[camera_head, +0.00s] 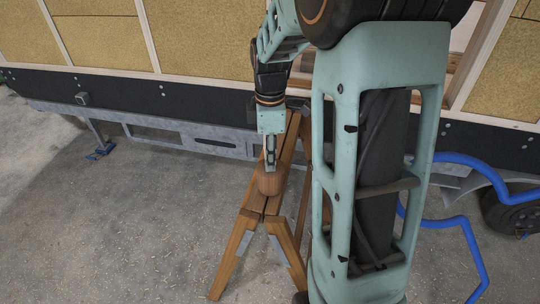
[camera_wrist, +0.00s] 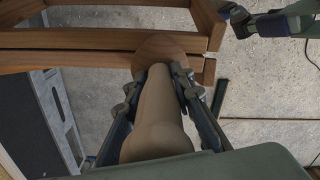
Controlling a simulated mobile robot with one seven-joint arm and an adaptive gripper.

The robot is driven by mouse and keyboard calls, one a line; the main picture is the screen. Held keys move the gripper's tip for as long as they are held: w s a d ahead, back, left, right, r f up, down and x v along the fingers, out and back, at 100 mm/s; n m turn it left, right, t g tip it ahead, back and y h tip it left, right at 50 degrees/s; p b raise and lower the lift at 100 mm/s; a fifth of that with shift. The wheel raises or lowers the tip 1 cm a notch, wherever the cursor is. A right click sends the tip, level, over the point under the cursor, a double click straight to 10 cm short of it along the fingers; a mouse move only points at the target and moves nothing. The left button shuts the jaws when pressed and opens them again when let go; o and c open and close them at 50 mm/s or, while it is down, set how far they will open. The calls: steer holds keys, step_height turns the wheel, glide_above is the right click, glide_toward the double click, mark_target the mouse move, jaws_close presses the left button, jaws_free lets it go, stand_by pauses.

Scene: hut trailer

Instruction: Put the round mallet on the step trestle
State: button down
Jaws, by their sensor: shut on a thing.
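The round mallet (camera_wrist: 160,112) is pale wood with a thick handle and a round, browner head at its far end. My gripper (camera_wrist: 156,82) is shut on its handle, one finger on each side. In the head view my gripper (camera_head: 270,150) points down and the mallet (camera_head: 269,184) hangs below it. The brown wooden step trestle (camera_head: 247,221) stands on the floor with splayed legs. Its top boards (camera_wrist: 70,39) also show in the wrist view. The mallet's head overlaps these boards in both views; I cannot tell whether it touches them.
The trailer's grey metal frame (camera_head: 190,137) and panelled wall (camera_head: 95,43) run behind the trestle.

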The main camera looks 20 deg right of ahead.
steer(key=shift+f, duration=0.1)
steer(key=c, duration=1.7)
jaws_free()
steer(key=shift+o, duration=0.2)
step_height(320, 180, up, 12)
steer(key=shift+r, duration=0.15)
